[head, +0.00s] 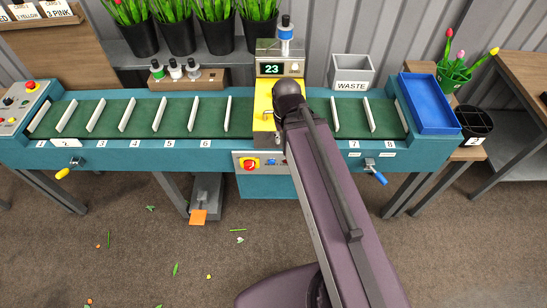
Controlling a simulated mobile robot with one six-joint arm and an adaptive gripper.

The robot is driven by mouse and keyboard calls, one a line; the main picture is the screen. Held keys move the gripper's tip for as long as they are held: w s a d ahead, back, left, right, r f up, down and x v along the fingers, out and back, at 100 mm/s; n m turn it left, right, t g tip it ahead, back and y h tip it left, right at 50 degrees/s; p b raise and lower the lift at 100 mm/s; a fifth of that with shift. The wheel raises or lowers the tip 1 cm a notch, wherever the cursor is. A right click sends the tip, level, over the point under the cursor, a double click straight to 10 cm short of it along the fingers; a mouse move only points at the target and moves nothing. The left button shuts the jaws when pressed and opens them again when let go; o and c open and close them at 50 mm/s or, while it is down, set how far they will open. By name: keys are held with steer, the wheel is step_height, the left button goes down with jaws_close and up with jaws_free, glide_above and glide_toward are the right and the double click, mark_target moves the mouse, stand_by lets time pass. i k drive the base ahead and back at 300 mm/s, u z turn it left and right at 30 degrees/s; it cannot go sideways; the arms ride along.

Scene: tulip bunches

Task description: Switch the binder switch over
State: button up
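The yellow binder (263,122) stands across the belt at the middle of the bench, partly covered by my arm. Behind it is a grey unit with a lit display (271,69) reading 23. A pale control panel (262,178) hangs on the bench front below the binder. It has a red knob on a yellow plate (249,164) and a small blue control (271,162); its right part is hidden by my arm. I cannot tell which control is the binder switch. My gripper is not visible; my dark arm joint is over the binder's right edge.
The green belt (180,117) has white dividers and numbered slots. A left control box (18,108) has a red knob. A yellow-handled crank (68,170) and a blue-handled one (375,172) stick out in front. A WASTE bin (351,72) and blue tray (430,103) are right.

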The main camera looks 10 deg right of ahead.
mark_target(248, 165)
steer(key=i, duration=0.9)
steer(key=u, duration=0.05)
